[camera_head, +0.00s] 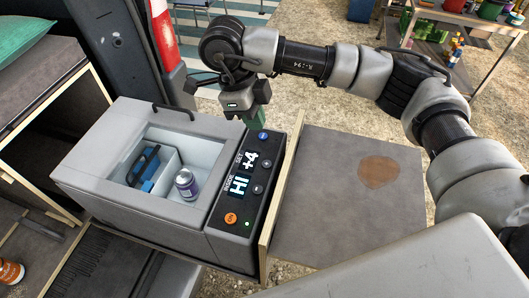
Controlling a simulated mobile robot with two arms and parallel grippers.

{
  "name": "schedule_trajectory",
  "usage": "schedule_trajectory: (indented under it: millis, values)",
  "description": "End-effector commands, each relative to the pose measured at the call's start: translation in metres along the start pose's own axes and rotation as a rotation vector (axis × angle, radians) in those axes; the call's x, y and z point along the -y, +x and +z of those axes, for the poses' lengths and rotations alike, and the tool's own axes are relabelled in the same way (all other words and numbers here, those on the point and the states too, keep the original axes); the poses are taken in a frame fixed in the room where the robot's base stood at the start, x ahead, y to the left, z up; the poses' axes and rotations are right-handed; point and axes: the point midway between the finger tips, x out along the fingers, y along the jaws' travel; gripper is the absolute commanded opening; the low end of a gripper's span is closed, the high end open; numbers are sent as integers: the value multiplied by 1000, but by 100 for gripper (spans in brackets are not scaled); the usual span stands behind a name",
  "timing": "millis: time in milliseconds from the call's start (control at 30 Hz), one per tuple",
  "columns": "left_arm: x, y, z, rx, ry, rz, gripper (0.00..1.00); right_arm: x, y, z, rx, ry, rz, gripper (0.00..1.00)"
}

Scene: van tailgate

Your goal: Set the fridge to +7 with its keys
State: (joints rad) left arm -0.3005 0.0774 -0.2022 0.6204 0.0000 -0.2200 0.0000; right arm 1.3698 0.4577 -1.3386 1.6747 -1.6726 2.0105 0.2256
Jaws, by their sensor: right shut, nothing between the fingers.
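The grey fridge box (130,140) stands open on top, with a blue item (148,170) and a can (186,184) inside. Its black control panel (250,205) runs along the right side. The lit display reads "+4" (250,160) and, below it, "HI" (239,186). The panel has a blue key (263,135), two dark round keys (266,163) beside the digits, and an orange key (231,218) near a small green light. My right gripper (251,117) is shut and empty, near the panel's far end by the blue key; contact cannot be told. My left gripper is out of view.
A brown board (335,190) with a raised wooden edge lies right of the fridge. A red-and-white post (164,35) and dark van pillar stand behind. A shelf with a green cushion (22,38) is at the left. A cluttered workbench (470,22) stands far right.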

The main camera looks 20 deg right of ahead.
Motion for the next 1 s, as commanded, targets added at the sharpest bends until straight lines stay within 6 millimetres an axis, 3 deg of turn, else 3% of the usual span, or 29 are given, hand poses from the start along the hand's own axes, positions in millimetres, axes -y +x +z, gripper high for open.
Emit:
schedule_trajectory:
  millis: [200, 500, 700, 1000]
  values:
    - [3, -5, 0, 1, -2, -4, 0, -1, 50, -1, -3, -1, 8, 0]
    - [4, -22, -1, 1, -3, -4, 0, -1, 98, 6, -2, -1, 4, 0]
    - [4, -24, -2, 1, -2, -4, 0, 0, 112, 11, 0, 0, 1, 0]
    - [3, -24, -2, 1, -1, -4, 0, 0, 114, 11, 0, 0, 1, 0]
